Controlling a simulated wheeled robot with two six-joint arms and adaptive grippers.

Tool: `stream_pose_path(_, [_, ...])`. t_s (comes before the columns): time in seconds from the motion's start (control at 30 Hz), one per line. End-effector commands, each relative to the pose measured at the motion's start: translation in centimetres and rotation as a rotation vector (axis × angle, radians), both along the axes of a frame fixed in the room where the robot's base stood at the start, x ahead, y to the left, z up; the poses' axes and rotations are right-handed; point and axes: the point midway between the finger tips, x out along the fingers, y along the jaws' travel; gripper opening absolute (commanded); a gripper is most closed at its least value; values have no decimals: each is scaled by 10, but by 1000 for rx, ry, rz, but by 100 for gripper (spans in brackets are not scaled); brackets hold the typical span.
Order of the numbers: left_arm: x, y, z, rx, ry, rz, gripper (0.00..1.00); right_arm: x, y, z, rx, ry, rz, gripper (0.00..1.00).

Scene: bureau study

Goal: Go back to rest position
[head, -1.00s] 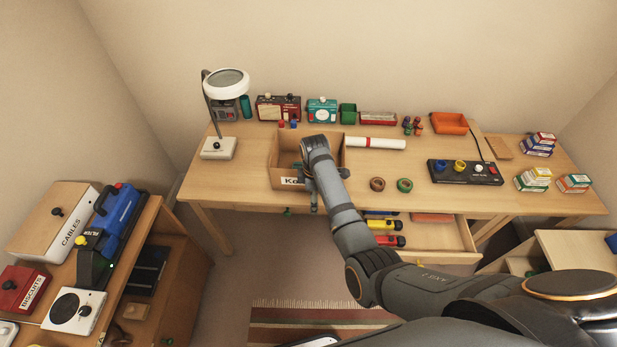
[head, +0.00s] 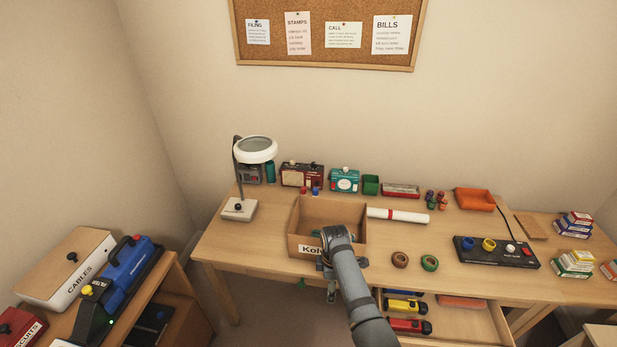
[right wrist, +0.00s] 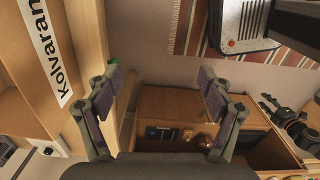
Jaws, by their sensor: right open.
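My right gripper (head: 331,290) hangs just in front of the desk edge, by the open-topped cardboard box (head: 298,247) with a "Kol..." label. In the right wrist view my right gripper (right wrist: 158,78) has its fingers wide apart with nothing between them. The box's labelled wall (right wrist: 48,45) is at the left there, beside the gripper and apart from it. A dark jointed part at the right edge of that view looks like my left gripper (right wrist: 275,106); its jaws are too small to read. The left arm is not in the head view.
The desk (head: 240,257) holds a magnifier lamp (head: 256,150), tape rolls (head: 400,260), a paper roll (head: 397,215) and a black panel (head: 497,252). An open drawer (head: 460,325) with torches juts out at the right. A low cabinet (head: 180,285) stands at the left.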

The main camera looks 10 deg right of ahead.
Motion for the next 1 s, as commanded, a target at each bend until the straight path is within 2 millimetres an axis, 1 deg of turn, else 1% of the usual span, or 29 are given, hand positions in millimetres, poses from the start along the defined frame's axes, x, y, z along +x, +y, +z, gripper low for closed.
stream_pose_path(0.07, [0,0,-1,0,0,0,40,-2,-1,-5,-1,1,-7,80])
stream_pose_path(0.13, [0,0,-5,0,0,0,40,-9,-4,-25,-2,3,-42,80])
stream_pose_path(0.17, [0,0,-8,0,0,0,40,-15,-6,-40,-3,4,-69,80])
stream_pose_path(0.27, [0,0,-20,0,0,0,40,-46,-18,-108,-5,-1,-210,80])
stream_pose_path(0.3, [0,0,-26,0,0,0,40,-63,-24,-140,-7,-6,-282,80])
stream_pose_path(0.37, [0,0,-33,0,0,0,40,-93,-34,-186,-7,-14,-395,80])
stream_pose_path(0.4, [0,0,-38,-1,0,0,40,-115,-40,-214,-6,-20,-470,80])
stream_pose_path(0.47, [0,-1,-45,-1,0,0,40,-150,-52,-254,-7,-29,-583,80])
stream_pose_path(0.5, [0,-1,-50,-1,0,0,40,-176,-59,-279,-6,-37,-660,80])
stream_pose_path(0.57, [0,-1,-57,-1,-1,0,40,-217,-72,-313,-8,-46,-773,80])
stream_pose_path(0.6, [0,-1,-62,-1,-1,0,40,-245,-80,-333,-7,-55,-849,80])
stream_pose_path(0.67, [0,-1,-68,-1,-1,1,40,-287,-93,-359,-7,-68,-960,80])
stream_pose_path(0.7, [0,-1,-72,-1,-1,1,40,-314,-101,-373,-6,-77,-1029,80])
stream_pose_path(0.77, [0,-1,-77,-1,-1,1,40,-351,-113,-388,-5,-93,-1121,80])
stream_pose_path(0.8, [0,-1,-80,-1,-1,1,40,-373,-119,-396,-4,-101,-1176,80])
stream_pose_path(0.9, [0,-1,-84,-1,-1,1,40,-411,-132,-406,1,-122,-1275,80])
stream_pose_path(1.0, [0,-1,-85,-1,-1,1,40,-430,-138,-409,6,-133,-1325,80])
